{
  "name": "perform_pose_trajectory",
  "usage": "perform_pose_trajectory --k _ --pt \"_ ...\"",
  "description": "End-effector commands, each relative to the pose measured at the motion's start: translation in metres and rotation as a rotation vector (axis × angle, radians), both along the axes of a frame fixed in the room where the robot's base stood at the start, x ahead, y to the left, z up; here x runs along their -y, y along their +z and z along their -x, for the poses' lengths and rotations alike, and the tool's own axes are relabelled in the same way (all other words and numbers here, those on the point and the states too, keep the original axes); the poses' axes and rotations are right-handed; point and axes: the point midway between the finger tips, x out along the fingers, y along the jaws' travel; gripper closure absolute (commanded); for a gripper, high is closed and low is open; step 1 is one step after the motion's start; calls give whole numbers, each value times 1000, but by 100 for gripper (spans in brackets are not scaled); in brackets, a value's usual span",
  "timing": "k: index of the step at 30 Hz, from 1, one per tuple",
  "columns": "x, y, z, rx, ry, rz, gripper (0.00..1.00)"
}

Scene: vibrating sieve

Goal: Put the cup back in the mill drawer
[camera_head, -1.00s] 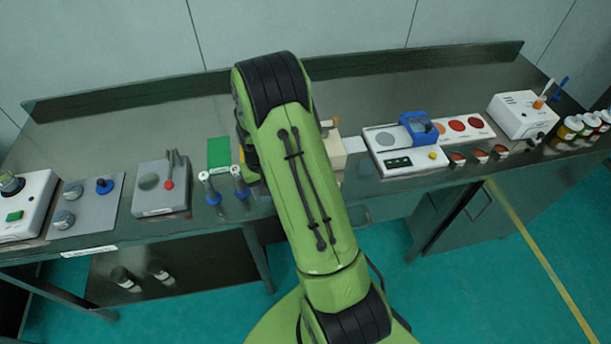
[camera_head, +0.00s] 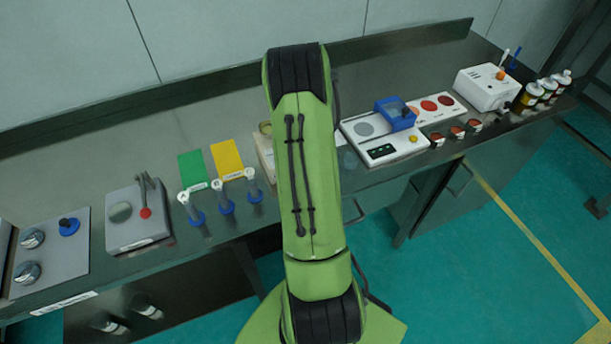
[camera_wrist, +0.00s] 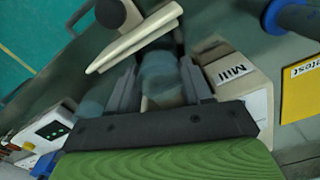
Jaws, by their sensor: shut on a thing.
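My gripper (camera_wrist: 160,84) is shut on a translucent bluish cup (camera_wrist: 158,68), which shows between the two fingers in the wrist view. The cream mill (camera_wrist: 250,88) with its "Mill" label is close beside the right finger. A cream panel with a dark round knob (camera_wrist: 112,12), which looks like the drawer front, lies just beyond the cup. I cannot tell whether the cup is inside the drawer or above it. In the head view my arm hides the gripper and most of the mill (camera_head: 264,150).
The white balance (camera_head: 385,145) with a blue part stands right of the arm. Several blue-based tubes (camera_head: 222,197) and green and yellow cards (camera_head: 228,160) are to the left. Farther right are a white box (camera_head: 487,88) and several bottles (camera_head: 545,92).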

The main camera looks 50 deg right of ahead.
Motion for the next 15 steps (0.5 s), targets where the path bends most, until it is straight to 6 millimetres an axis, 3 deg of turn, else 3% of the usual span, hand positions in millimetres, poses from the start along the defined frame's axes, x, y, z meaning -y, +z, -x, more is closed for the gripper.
perform_pose_trajectory --k 1,11,12,15 --pt "0 -7 1 -2 -1 -1 80" --pt "0 -12 0 1 0 1 80" --pt "0 -11 0 1 0 1 46" --pt "0 -10 0 0 0 0 31"
